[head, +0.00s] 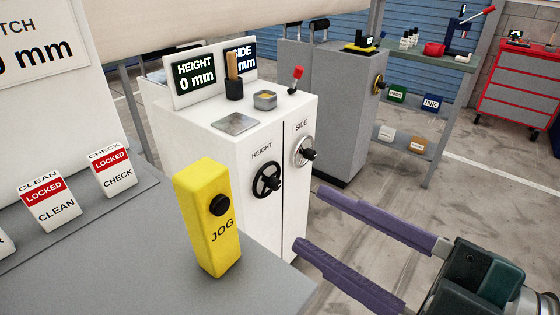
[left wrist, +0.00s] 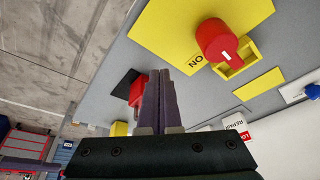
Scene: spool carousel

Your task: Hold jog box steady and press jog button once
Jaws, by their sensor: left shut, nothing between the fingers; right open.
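The yellow jog box (head: 198,215) stands upright near the corner of a grey bench top in the head view. Its round black jog button (head: 219,205) is on the face marked JOG and shows uncovered. My right gripper (head: 310,219) is open and empty, to the right of the jog box and apart from it, with its two purple fingers pointing left. My left gripper (left wrist: 160,74) shows only in the left wrist view. Its fingers are shut together with nothing between them, over a grey surface.
A white cabinet (head: 214,110) with HEIGHT and SIDE handwheels stands behind the box. White-and-red LOCKED blocks (head: 50,204) stand to the left. In the left wrist view, a red knob (left wrist: 217,40) sits on a yellow plate marked ON. Open floor (head: 440,190) lies at right.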

